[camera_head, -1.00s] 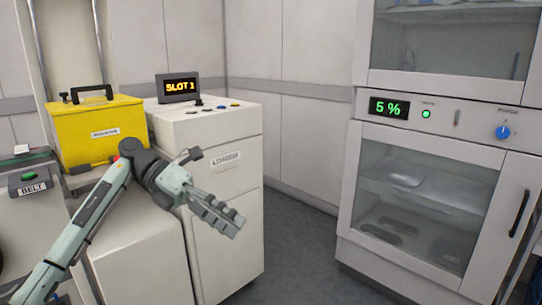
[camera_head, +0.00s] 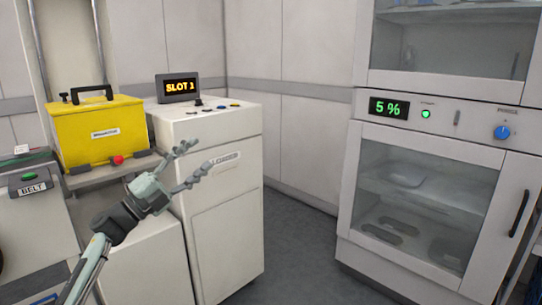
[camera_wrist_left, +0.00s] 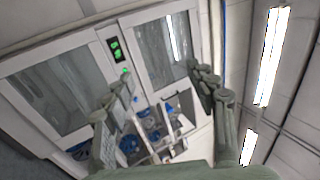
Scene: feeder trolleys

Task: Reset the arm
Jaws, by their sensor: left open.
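My left arm comes in from the lower left in the head view. Its gripper (camera_head: 198,163) is open and empty, its two fingers spread apart in front of the white loader cabinet (camera_head: 225,215). In the left wrist view the spread fingers of the gripper (camera_wrist_left: 165,95) frame the glass-door cabinet, with nothing between them. My right gripper is not in view.
A yellow box (camera_head: 98,135) with a black handle stands on a shelf at the left, a red button (camera_head: 117,160) before it. The BELT box (camera_head: 30,183) is further left. A SLOT display (camera_head: 180,87) stands on the loader. A glass-door cabinet (camera_head: 345,225) stands right; floor between is clear.

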